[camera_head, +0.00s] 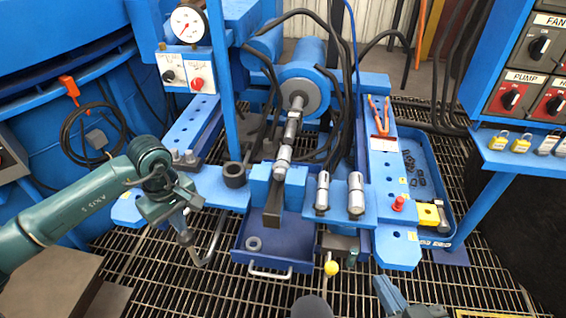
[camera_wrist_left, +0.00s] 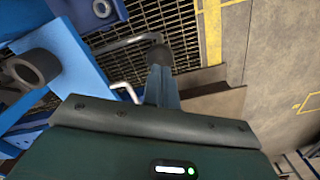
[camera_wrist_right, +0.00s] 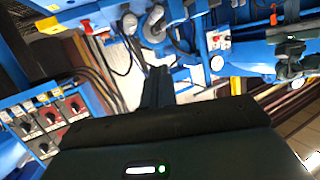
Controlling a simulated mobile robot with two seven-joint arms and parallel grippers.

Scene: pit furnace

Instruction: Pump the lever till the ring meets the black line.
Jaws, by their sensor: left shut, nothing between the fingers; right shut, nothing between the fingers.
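A lever with a yellow knob (camera_head: 331,268) stands at the front of the bench, right of the blue drawer, in the head view. A ram (camera_head: 304,88) with a bright rod (camera_head: 283,155) points toward me above the drawer. I cannot make out for certain the ring or the black line. My left gripper (camera_head: 187,240) is shut and empty, left of the drawer and apart from the lever; its fingers show in the left wrist view (camera_wrist_left: 160,75). My right gripper (camera_head: 380,284) is shut and empty at the bottom edge, right of the knob; its fingers show in the right wrist view (camera_wrist_right: 158,85).
A blue drawer (camera_head: 290,265) with a handle lies open below the ram. Two metal cylinders (camera_head: 356,195) stand beside it. A pressure gauge (camera_head: 187,24) is at the upper left. Grating floor is open in front.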

